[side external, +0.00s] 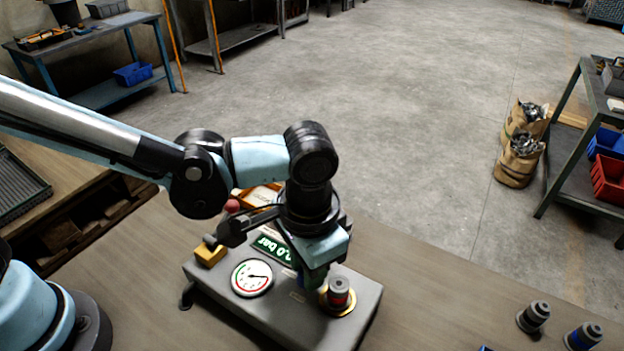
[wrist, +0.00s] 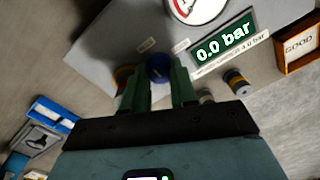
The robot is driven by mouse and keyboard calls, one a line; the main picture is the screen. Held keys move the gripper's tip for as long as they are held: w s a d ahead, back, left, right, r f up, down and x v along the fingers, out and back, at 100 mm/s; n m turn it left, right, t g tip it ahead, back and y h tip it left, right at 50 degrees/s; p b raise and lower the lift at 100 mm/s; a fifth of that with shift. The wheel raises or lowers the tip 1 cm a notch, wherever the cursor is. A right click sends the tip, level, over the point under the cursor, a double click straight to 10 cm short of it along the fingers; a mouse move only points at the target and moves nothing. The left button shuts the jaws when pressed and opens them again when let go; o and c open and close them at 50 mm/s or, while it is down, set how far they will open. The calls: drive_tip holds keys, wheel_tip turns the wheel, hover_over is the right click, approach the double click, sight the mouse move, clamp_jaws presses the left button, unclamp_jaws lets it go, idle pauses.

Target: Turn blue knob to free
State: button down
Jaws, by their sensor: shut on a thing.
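The blue knob (wrist: 158,68) sits on the grey box between my green fingers in the wrist view. My gripper (wrist: 160,84) is shut on it; it also points down at the box in the side external view (side external: 313,277), where it mostly hides the knob. The grey box (side external: 350,325) carries a round dial gauge (side external: 252,278) and a green display (side external: 272,247). In the wrist view the display (wrist: 223,37) reads 0.0 bar. The knob's pointer and setting marks are too small to read.
A yellow block (side external: 209,255) is at the box's left. Two dark cylinders (side external: 533,316) (side external: 583,336) stand on the bench at the right.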

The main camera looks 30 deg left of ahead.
idle(0.4)
drive_tip(key=c, duration=0.9)
unclamp_jaws()
